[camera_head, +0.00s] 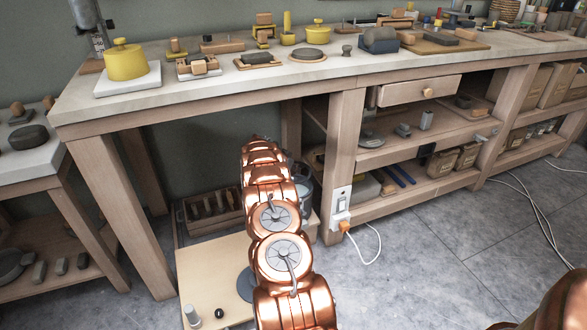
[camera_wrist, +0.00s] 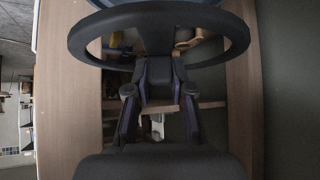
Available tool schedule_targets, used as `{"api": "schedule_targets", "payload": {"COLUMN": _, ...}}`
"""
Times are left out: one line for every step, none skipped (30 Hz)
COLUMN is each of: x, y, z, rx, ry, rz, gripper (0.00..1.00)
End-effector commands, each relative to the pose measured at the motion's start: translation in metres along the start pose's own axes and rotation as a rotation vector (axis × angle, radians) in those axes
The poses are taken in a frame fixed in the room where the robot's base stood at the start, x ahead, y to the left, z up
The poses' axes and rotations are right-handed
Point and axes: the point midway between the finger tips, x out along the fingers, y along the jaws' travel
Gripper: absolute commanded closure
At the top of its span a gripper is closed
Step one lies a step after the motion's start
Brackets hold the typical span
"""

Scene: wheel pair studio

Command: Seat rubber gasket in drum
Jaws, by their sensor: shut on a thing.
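A black ring, the rubber gasket (camera_wrist: 237,38), spans the top of the wrist view. My gripper (camera_wrist: 160,76) is shut on the near side of this ring, and its dark fingers with purple pads reach up to it. A thin blue-grey edge (camera_wrist: 122,3) shows just beyond the ring; I cannot tell whether they touch. In the head view a blue-grey drum-like vessel (camera_head: 304,188) stands low under the bench, partly hidden behind my copper arm. My gripper and the gasket are hidden behind the arm in that view.
A long wooden bench (camera_head: 200,98) with yellow pots and small wooden pieces crosses the back. Its leg (camera_head: 342,165) stands right of my arm. A crate of tools (camera_head: 208,212) is left of the arm, and a pale board (camera_head: 210,275) lies nearer. Grey floor is open at right, with white cables.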

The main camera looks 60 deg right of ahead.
Motion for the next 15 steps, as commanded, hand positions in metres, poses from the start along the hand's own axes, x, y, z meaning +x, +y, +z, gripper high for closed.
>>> {"api": "schedule_targets", "payload": {"x": 0.000, "y": 0.000, "z": 0.000, "rx": 0.000, "ry": 0.000, "rz": 0.000, "gripper": 1.00}}
{"api": "schedule_targets", "payload": {"x": 0.000, "y": 0.000, "z": 0.000, "rx": 0.000, "ry": 0.000, "rz": -0.001, "gripper": 1.00}}
{"api": "schedule_targets", "payload": {"x": 0.000, "y": 0.000, "z": 0.001, "rx": 0.000, "ry": 0.001, "rz": -0.001, "gripper": 1.00}}
{"api": "schedule_targets", "payload": {"x": 0.001, "y": 0.000, "z": 0.001, "rx": 0.000, "ry": 0.001, "rz": -0.001, "gripper": 1.00}}
{"api": "schedule_targets", "payload": {"x": 0.001, "y": 0.000, "z": 0.001, "rx": 0.000, "ry": 0.001, "rz": -0.001, "gripper": 1.00}}
{"api": "schedule_targets", "payload": {"x": 0.001, "y": 0.000, "z": 0.002, "rx": 0.000, "ry": 0.001, "rz": -0.001, "gripper": 1.00}}
{"api": "schedule_targets", "payload": {"x": 0.001, "y": 0.000, "z": 0.002, "rx": 0.000, "ry": 0.001, "rz": -0.002, "gripper": 1.00}}
{"api": "schedule_targets", "payload": {"x": 0.001, "y": 0.000, "z": 0.002, "rx": 0.000, "ry": 0.002, "rz": -0.002, "gripper": 1.00}}
{"api": "schedule_targets", "payload": {"x": 0.001, "y": 0.000, "z": 0.003, "rx": 0.000, "ry": 0.002, "rz": -0.003, "gripper": 1.00}}
{"api": "schedule_targets", "payload": {"x": 0.001, "y": 0.000, "z": 0.003, "rx": 0.000, "ry": 0.003, "rz": -0.004, "gripper": 1.00}}
{"api": "schedule_targets", "payload": {"x": 0.001, "y": -0.001, "z": 0.004, "rx": 0.000, "ry": 0.004, "rz": -0.005, "gripper": 1.00}}
{"api": "schedule_targets", "payload": {"x": 0.000, "y": -0.001, "z": 0.004, "rx": 0.000, "ry": 0.004, "rz": -0.006, "gripper": 1.00}}
{"api": "schedule_targets", "payload": {"x": 0.001, "y": -0.001, "z": 0.005, "rx": 0.000, "ry": 0.005, "rz": -0.007, "gripper": 1.00}}
{"api": "schedule_targets", "payload": {"x": 0.004, "y": -0.001, "z": 0.007, "rx": -0.001, "ry": 0.005, "rz": -0.007, "gripper": 1.00}}
{"api": "schedule_targets", "payload": {"x": 0.007, "y": -0.001, "z": 0.011, "rx": -0.001, "ry": 0.004, "rz": -0.006, "gripper": 1.00}}
